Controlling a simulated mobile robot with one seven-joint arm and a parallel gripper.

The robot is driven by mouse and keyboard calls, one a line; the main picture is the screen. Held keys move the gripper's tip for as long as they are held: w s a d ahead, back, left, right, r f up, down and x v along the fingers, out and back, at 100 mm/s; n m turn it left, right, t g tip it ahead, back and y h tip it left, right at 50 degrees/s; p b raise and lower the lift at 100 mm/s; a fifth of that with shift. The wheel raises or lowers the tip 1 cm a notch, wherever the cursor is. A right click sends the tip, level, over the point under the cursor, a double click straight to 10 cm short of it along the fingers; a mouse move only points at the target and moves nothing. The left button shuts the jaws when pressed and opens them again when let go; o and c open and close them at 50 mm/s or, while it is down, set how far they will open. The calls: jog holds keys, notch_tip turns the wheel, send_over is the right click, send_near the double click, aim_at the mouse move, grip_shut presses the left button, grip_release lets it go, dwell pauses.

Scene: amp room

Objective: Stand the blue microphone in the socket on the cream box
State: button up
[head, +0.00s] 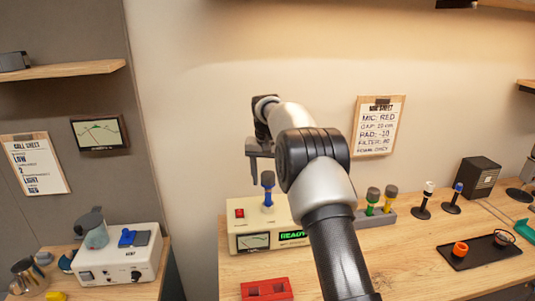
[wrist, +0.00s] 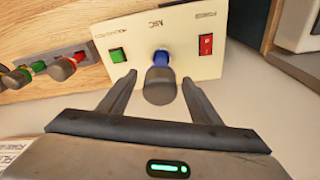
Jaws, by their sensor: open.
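The blue microphone (head: 268,195) stands upright on the top of the cream box (head: 245,243), with its base at the pale socket there. Its dark head points up. In the wrist view the microphone (wrist: 160,85) shows from above, between the two fingers, with gaps on both sides. My gripper (head: 262,166) is open and empty, just above and around the microphone's head. The cream box (wrist: 185,62) also shows in the wrist view, with a green and a red switch. The socket is mostly hidden under the microphone.
A grey rack (head: 391,216) with green and yellow microphones stands right of the box, partly behind my arm. A red tray (head: 267,291) lies in front. Two microphones on stands (head: 423,205) and a black tray (head: 480,254) are further right. A white machine (head: 120,262) stands at left.

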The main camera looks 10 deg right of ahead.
notch_tip(320, 180, up, 14)
jog(key=s+p, duration=0.1)
jog(key=s, duration=0.1)
jog(key=shift+a+p, duration=0.3)
jog(key=shift+a, duration=0.05)
jog(key=shift+f, duration=0.1)
